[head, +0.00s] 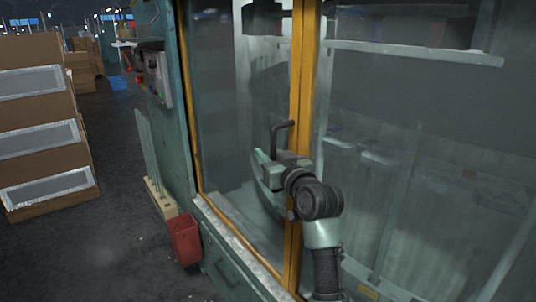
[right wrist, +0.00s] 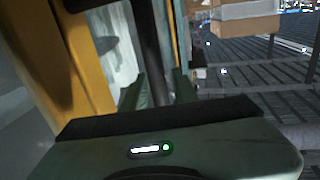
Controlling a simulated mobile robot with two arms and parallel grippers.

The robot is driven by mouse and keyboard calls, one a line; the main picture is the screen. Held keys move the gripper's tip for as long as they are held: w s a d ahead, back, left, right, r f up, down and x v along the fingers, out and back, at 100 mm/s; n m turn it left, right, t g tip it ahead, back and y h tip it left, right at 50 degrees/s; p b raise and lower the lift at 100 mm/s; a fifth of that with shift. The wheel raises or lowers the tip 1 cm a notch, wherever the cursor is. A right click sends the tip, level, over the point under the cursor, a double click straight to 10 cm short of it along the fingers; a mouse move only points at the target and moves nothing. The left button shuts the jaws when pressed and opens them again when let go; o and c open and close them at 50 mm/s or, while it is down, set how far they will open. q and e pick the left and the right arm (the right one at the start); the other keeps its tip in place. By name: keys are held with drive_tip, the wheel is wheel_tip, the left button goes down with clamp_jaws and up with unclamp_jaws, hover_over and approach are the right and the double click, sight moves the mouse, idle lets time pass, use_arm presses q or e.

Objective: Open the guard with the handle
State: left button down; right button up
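The guard is a tall glass panel in a yellow frame (head: 190,100) on the front of a green machine. Its frame post stands right beside another yellow post, with no clear gap between them. A dark bar handle (head: 283,127) sticks out near this post. My right gripper (head: 266,160) is at the handle, its fingers on either side of the bar. In the right wrist view the handle (right wrist: 150,45) runs down between the two fingers (right wrist: 159,90), which look close against it. The handle's lower part is hidden behind the gripper. My left gripper is not in view.
A red bin (head: 185,240) and a wooden base with upright panels (head: 159,197) stand on the floor by the machine's left side. Stacked cardboard boxes (head: 40,110) are at the far left. The dark floor (head: 110,255) between them is clear.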

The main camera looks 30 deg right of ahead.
clamp_jaws()
idle(1.2)
